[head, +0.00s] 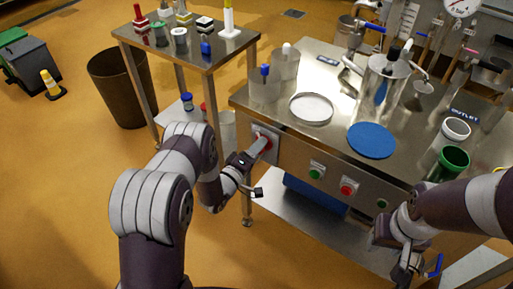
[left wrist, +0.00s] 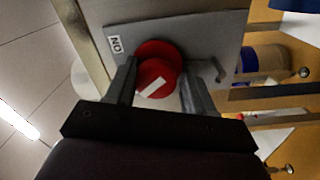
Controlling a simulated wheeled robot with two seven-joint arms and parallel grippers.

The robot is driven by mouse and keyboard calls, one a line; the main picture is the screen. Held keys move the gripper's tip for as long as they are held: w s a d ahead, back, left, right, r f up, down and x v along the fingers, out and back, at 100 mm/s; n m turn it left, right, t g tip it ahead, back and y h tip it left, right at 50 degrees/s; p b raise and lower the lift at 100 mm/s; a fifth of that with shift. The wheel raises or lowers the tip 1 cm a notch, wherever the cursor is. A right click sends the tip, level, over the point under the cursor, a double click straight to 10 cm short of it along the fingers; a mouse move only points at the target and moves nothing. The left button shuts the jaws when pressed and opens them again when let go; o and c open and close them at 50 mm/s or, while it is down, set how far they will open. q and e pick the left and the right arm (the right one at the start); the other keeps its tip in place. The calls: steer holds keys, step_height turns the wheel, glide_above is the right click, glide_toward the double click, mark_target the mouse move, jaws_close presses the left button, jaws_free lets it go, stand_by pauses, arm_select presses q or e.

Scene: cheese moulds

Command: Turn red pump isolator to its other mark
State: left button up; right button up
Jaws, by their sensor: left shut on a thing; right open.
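The red pump isolator (head: 264,143) is a round red knob on a grey plate at the left end of the steel table's front panel. In the left wrist view the isolator (left wrist: 158,52) shows a white bar across its face, and a label reading "ON" (left wrist: 117,45) sits beside it on the plate. My left gripper (head: 258,150) is at the isolator, and its fingers are on both sides of the knob in the left wrist view (left wrist: 158,85). It is shut on the knob. My right gripper (head: 412,270) is open in front of the table, low at the right.
Green (head: 316,172) and red (head: 347,188) buttons sit on the panel right of the isolator. The tabletop holds a blue disc (head: 371,140), a white dish (head: 311,108) and a green cup (head: 449,163). A brown bin (head: 122,88) and a smaller table stand at the left.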

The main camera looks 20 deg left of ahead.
arm_select(q)
steer(key=shift+w+d+r+n, duration=0.15)
steer(key=shift+r+n, duration=0.25)
steer(key=shift+n, duration=0.5)
steer(key=shift+r, duration=0.15)
steer(key=shift+c, duration=1)
steer(key=o, duration=0.9)
steer(key=shift+o, duration=0.8)
steer(key=shift+r, duration=0.15)
steer(key=shift+f, duration=0.4)
steer(key=shift+f, duration=0.1)
